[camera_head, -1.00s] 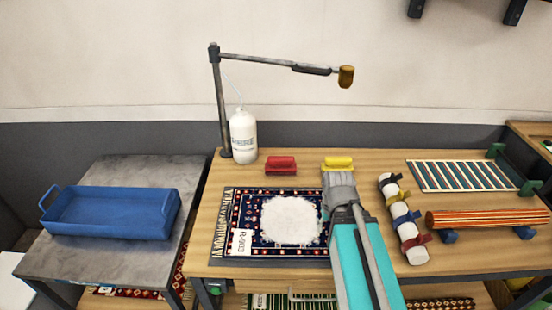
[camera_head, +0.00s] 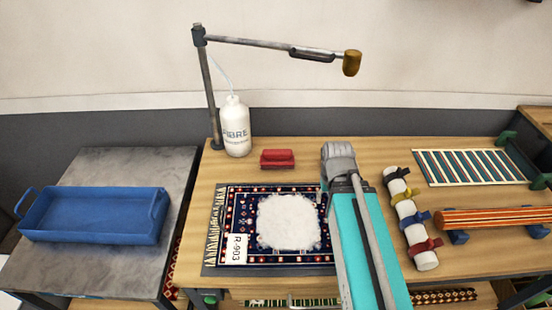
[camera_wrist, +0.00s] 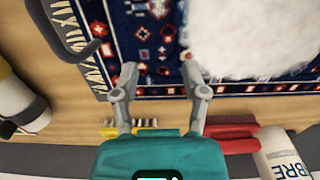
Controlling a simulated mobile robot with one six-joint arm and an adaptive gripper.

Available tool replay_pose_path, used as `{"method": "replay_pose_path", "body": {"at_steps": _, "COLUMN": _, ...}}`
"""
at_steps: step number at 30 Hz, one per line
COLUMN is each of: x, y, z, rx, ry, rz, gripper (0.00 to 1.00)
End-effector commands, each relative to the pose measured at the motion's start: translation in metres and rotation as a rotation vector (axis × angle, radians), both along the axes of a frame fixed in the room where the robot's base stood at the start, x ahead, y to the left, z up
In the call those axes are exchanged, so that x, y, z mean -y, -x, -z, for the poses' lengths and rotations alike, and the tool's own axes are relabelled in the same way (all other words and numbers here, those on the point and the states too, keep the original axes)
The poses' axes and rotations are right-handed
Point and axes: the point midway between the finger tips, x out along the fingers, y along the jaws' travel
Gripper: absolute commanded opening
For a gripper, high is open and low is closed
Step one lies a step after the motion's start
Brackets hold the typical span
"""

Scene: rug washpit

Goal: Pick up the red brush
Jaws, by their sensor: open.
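In the wrist view the red brush (camera_wrist: 235,134) shows low right of centre, just beyond the right finger. My gripper (camera_wrist: 160,72) is open, with nothing between its fingertips, above the rug's border. It is apart from the red brush. In the head view my arm hides the gripper's fingers.
A yellow brush (camera_wrist: 150,125) lies close beside the red one. The white bottle (camera_head: 236,128) stands at the lamp-like post (camera_head: 208,95). The rug (camera_head: 232,215) carries white foam. A strapped white roll (camera_head: 408,222) lies right. A blue tray (camera_head: 95,215) sits on the left table.

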Motion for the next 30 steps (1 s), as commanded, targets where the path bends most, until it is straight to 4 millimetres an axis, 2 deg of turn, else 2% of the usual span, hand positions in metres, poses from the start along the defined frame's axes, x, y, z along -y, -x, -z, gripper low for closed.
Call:
{"method": "replay_pose_path", "body": {"at_steps": 5, "x": 0.0, "y": 0.0, "z": 0.0, "rx": 0.0, "ry": 0.0, "rz": 0.0, "gripper": 0.57}}
{"method": "replay_pose_path", "body": {"at_steps": 12, "x": -0.003, "y": -0.007, "z": -0.003, "rx": 0.0, "ry": 0.0, "rz": -0.035, "gripper": 1.0}}
{"method": "replay_pose_path", "body": {"at_steps": 17, "x": -0.014, "y": -0.027, "z": -0.013, "rx": 0.0, "ry": 0.0, "rz": -0.145, "gripper": 1.0}}
{"method": "replay_pose_path", "body": {"at_steps": 20, "x": -0.024, "y": -0.047, "z": -0.022, "rx": 0.0, "ry": 0.0, "rz": -0.267, "gripper": 1.0}}
{"method": "replay_pose_path", "body": {"at_steps": 30, "x": -0.076, "y": -0.134, "z": -0.06, "rx": 0.0, "ry": -0.001, "rz": -0.85, "gripper": 1.0}}
